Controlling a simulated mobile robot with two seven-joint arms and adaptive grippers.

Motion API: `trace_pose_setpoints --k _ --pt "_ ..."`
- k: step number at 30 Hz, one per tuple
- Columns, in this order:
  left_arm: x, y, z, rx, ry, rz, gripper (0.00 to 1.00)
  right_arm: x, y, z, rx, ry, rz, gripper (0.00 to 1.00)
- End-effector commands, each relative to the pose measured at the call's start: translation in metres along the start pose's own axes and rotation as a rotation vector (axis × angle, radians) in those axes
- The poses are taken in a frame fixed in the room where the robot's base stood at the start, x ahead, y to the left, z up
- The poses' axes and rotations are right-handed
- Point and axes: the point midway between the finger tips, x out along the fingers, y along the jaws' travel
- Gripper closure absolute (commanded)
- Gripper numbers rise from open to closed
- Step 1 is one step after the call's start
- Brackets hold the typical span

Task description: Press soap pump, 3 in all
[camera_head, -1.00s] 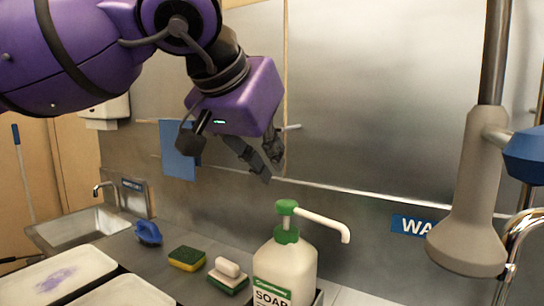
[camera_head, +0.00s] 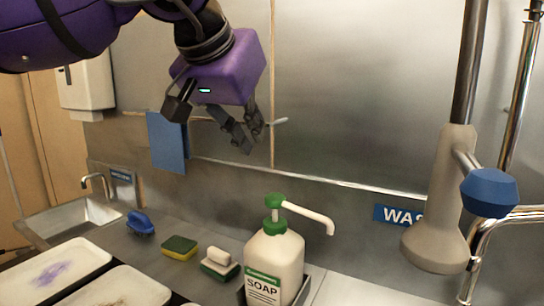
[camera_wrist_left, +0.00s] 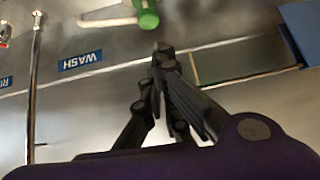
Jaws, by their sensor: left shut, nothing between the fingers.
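The soap bottle (camera_head: 285,262) is cream-white with a green collar, a green pump head (camera_head: 275,200) and a white spout pointing right. It stands upright at the bottom middle of the head view. My left gripper (camera_head: 250,142) is above and to the left of the pump head, apart from it. Its fingers are shut and empty, angled downward. In the left wrist view the green pump head (camera_wrist_left: 148,19) shows at the top, just beyond the fingertips (camera_wrist_left: 162,50). My right gripper is in neither view.
A grey spray head (camera_head: 440,215) with a blue knob (camera_head: 490,192) hangs at the right. A blue brush (camera_head: 140,223), a sponge (camera_head: 180,247) and a white-handled scrubber (camera_head: 220,264) lie left of the bottle. Trays (camera_head: 95,262) are at the lower left, near a sink (camera_head: 65,218).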

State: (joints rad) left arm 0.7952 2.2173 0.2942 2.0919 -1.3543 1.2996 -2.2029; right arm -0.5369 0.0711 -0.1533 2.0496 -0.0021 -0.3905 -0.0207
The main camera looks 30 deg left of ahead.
Motion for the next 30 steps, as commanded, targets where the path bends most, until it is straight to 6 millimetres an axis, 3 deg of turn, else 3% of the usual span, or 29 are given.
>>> trace_pose_setpoints --k 1,5,11,20,26,30 --pt "-0.009 -0.004 -0.009 -0.010 0.004 0.002 1.00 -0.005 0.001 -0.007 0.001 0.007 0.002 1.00" --pt "-0.004 -0.006 -0.016 -0.025 -0.004 0.038 1.00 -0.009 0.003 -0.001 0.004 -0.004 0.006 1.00" --pt "0.003 0.002 -0.018 -0.012 0.004 0.083 1.00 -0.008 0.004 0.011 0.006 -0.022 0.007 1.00" --pt "0.005 0.002 -0.018 -0.011 0.004 0.081 1.00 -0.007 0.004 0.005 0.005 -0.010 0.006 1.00" --pt "0.028 0.003 -0.017 -0.010 -0.001 0.077 1.00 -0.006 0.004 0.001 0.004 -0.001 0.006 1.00" --pt "0.058 0.005 -0.016 -0.009 -0.003 0.077 1.00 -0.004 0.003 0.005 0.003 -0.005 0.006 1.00"
